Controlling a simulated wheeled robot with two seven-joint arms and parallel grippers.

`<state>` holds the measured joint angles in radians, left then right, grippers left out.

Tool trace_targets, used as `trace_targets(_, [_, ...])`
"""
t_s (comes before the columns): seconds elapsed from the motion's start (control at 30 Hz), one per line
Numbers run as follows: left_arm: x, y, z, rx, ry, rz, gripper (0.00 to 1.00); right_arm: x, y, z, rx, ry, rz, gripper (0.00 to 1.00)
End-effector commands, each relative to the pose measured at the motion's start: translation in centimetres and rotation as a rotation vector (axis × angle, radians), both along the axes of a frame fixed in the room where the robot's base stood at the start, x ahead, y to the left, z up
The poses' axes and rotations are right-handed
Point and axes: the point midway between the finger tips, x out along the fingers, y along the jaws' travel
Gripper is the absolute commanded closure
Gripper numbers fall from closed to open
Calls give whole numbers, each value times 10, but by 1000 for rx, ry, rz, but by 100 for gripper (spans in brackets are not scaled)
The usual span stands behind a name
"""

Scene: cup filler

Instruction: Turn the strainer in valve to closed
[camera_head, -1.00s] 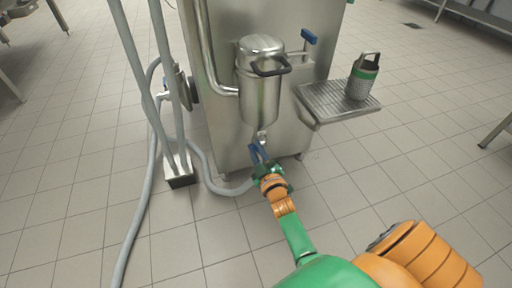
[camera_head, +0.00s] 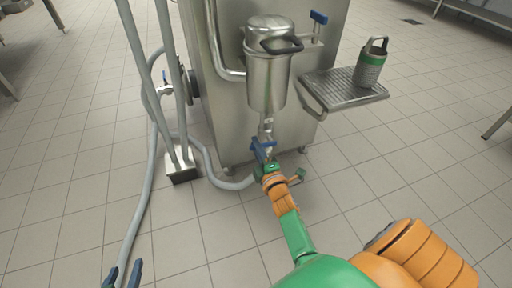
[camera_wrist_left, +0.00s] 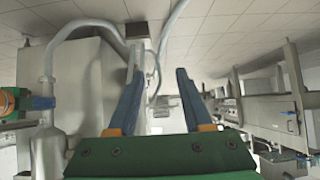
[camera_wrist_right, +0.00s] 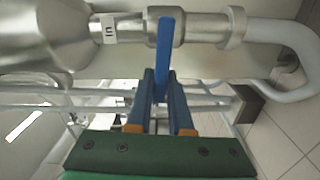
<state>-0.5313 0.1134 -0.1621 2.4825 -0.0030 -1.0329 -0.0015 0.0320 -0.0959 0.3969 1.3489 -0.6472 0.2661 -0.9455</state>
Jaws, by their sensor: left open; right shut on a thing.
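The steel strainer (camera_head: 268,82) hangs on the front of the machine, with a valve (camera_head: 266,125) on the pipe below it. In the right wrist view the valve's blue lever (camera_wrist_right: 165,45) stands across the pipe, beside a label reading "in" (camera_wrist_right: 109,29). My right gripper (camera_head: 264,150) is shut on this lever, which sits between its fingers in the right wrist view (camera_wrist_right: 161,85). My left gripper (camera_head: 122,275) is open and empty at the bottom left of the head view, away from the valve. Its spread fingers show in the left wrist view (camera_wrist_left: 160,75).
A grey hose (camera_head: 200,155) runs from the machine to the left across the floor. Another blue-handled valve (camera_head: 318,18) is at the upper right. A drip tray (camera_head: 325,90) holds a steel cup with a green band (camera_head: 370,65). The tiled floor in front is clear.

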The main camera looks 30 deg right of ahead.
Motion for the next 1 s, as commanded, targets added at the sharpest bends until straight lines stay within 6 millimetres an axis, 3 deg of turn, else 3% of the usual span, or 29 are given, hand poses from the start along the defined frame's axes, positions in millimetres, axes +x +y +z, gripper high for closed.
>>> trace_targets(0.1, [15, -6, 17, -23, -121, -9, 50, 0, 0, -4, -47, 11, 1, 100])
trace_targets(0.33, [29, -12, 41, -50, -257, -19, 50, 0, 0, -6, -98, 24, 1, 100])
trace_targets(0.83, [32, -13, 48, -56, -291, -21, 50, 0, -1, -7, -111, 29, 0, 100])
trace_targets(0.87, [32, -13, 48, -56, -291, -21, 50, 0, -1, -7, -111, 29, 0, 73])
trace_targets(0.9, [32, -13, 48, -56, -290, -21, 50, 0, -1, -7, -111, 29, 0, 62])
trace_targets(0.93, [32, -13, 48, -57, -290, -20, 50, 0, -1, -7, -111, 29, 0, 54])
trace_targets(1.0, [32, -13, 48, -57, -290, -20, 50, 0, -1, -6, -110, 29, 0, 51])
